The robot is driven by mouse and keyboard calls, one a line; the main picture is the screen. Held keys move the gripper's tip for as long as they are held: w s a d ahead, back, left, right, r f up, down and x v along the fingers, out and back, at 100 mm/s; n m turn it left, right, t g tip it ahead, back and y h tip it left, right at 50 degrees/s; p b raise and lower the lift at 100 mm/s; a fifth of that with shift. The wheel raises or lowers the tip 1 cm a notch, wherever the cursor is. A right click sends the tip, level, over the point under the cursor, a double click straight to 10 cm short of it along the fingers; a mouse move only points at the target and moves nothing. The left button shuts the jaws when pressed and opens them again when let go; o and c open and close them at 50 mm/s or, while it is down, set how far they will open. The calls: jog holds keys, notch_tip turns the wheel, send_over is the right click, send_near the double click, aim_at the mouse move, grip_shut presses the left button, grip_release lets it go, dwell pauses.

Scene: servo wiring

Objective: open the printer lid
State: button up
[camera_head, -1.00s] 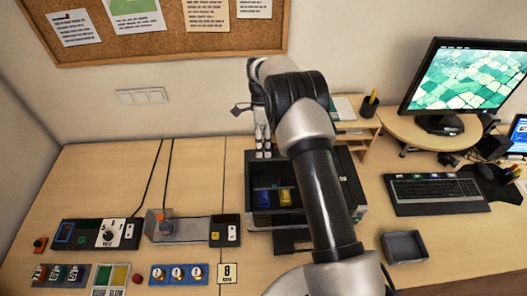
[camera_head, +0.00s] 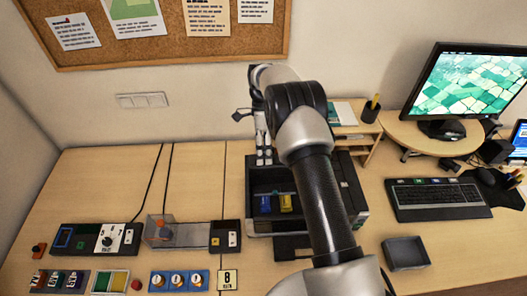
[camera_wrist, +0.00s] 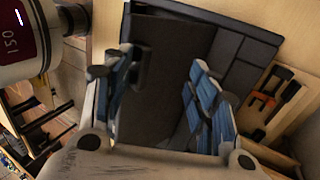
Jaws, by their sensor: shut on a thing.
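The printer (camera_head: 361,206) is a dark box on the table, partly behind my arm in the head view. Its inside is exposed, with a blue cartridge (camera_head: 265,204) and a yellow cartridge (camera_head: 285,203) showing. My gripper (camera_head: 263,158) is at the printer's back left edge, fingers pointing down. In the wrist view the blue-padded fingers (camera_wrist: 165,105) stand on either side of a dark flat panel (camera_wrist: 165,65), which looks like the lid. The gripper is shut on it. The exact contact and the lid's angle are hard to make out.
Left of the printer are control boxes (camera_head: 95,238) with cables, a clear-covered unit (camera_head: 180,232) and button panels (camera_head: 180,279). To the right are a grey tray (camera_head: 406,252), a keyboard (camera_head: 438,197) and a monitor (camera_head: 466,85). A small wooden shelf (camera_head: 362,140) stands behind.

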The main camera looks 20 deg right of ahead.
jog(key=shift+d+f, duration=0.1)
jog(key=shift+f, duration=0.15)
jog(key=shift+c, duration=0.3)
jog(key=shift+v, duration=4)
jog(key=shift+s+r, duration=0.1)
